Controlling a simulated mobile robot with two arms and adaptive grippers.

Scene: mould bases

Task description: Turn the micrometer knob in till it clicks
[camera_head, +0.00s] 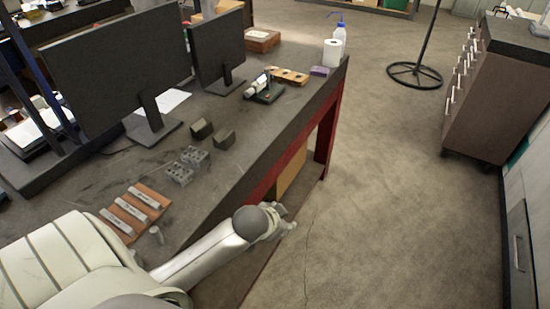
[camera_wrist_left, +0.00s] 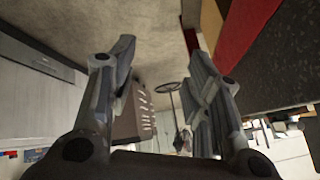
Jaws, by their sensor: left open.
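The micrometer (camera_head: 257,86) has a pale, light-coloured barrel and sits on a dark green base near the far right part of the dark bench (camera_head: 236,134). Its knob is too small to make out clearly. My left gripper (camera_head: 288,227) is off the bench's right edge, over the floor and well apart from the micrometer. In the left wrist view my left gripper (camera_wrist_left: 160,72) has its two fingers spread with nothing between them. I cannot pick out the micrometer there. My right gripper is not in view.
Two monitors (camera_head: 118,62) stand on the bench's left. Dark blocks (camera_head: 202,129), grey holed blocks (camera_head: 180,173) and an orange-brown tray (camera_head: 121,221) lie nearer. A wooden holed block (camera_head: 290,77), paper roll (camera_head: 332,53) and bottle (camera_head: 341,33) stand past the micrometer.

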